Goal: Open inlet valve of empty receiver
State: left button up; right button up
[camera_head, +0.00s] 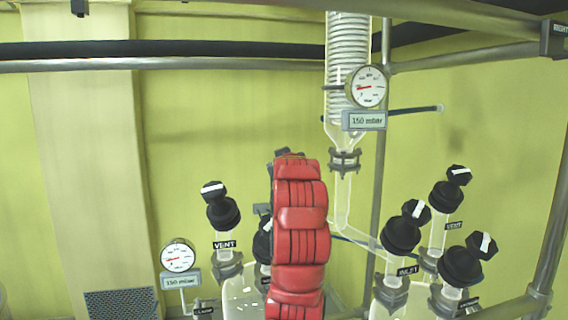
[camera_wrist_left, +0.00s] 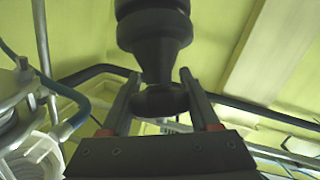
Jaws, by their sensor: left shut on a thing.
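My red left arm comes up through the middle of the head view and hides its own gripper. The receivers' contents cannot be made out.
A VENT valve (camera_head: 222,212) stands left of my arm, with a gauge (camera_head: 177,257) reading 150 mbar. More black valves (camera_head: 462,265) crowd the right. A glass condenser (camera_head: 347,75) and its gauge (camera_head: 368,86) hang above. Metal frame bars (camera_head: 150,65) surround the glassware.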

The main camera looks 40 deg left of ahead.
pick_arm(q)
jog(key=o, duration=1.4)
jog(key=shift+s+d, duration=0.25)
jog(key=b+v, duration=0.4)
jog(key=v, duration=1.2)
jog(key=shift+s+d, duration=0.2)
